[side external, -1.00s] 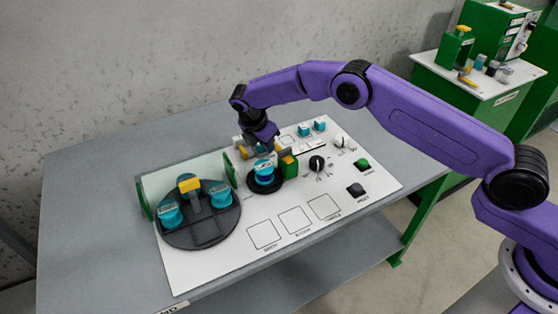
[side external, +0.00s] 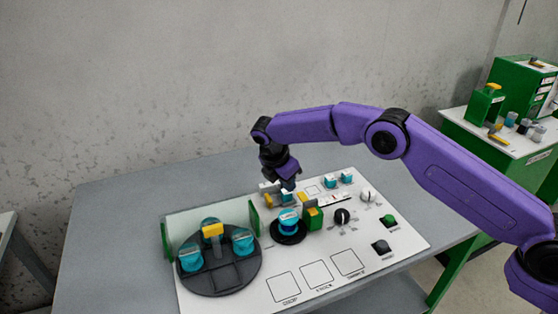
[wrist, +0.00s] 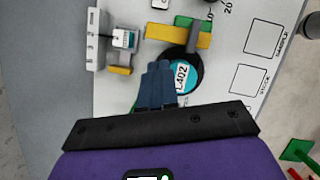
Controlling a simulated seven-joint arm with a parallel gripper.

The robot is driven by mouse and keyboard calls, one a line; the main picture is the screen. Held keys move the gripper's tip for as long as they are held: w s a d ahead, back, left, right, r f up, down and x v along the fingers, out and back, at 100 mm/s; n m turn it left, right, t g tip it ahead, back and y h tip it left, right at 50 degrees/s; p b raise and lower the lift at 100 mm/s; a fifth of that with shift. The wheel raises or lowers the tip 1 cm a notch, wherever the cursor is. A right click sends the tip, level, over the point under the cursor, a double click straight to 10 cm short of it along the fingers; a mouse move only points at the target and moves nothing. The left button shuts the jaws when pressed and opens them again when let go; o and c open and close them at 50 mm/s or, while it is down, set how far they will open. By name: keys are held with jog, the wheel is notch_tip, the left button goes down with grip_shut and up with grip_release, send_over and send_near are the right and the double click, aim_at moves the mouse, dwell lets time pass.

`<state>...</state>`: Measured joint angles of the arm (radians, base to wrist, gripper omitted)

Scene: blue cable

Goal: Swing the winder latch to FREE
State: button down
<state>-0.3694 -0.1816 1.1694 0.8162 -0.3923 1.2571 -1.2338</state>
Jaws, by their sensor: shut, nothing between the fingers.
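A spool with a cyan top marked "L402" (wrist: 182,76) sits on a black disc (side external: 288,236) on the white panel; its blue side (side external: 288,226) shows in the side view. Right beside it stands a green block with a yellow bar (side external: 311,204); in the wrist view the yellow bar (wrist: 177,35) lies across the green part. I cannot tell for sure whether this bar is the winder latch, and I can read no FREE mark. My gripper (side external: 288,187) is shut and empty, above and behind the spool. In the wrist view its fingers (wrist: 163,66) overlap the spool's left edge.
A white fixture with a cyan block and yellow piece (wrist: 120,70) stands close to the gripper. Knobs (side external: 342,216) and buttons stand at the right. The panel's front squares are clear.

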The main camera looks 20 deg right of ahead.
jog(key=v, duration=1.1)
jog(key=shift+r, duration=0.25)
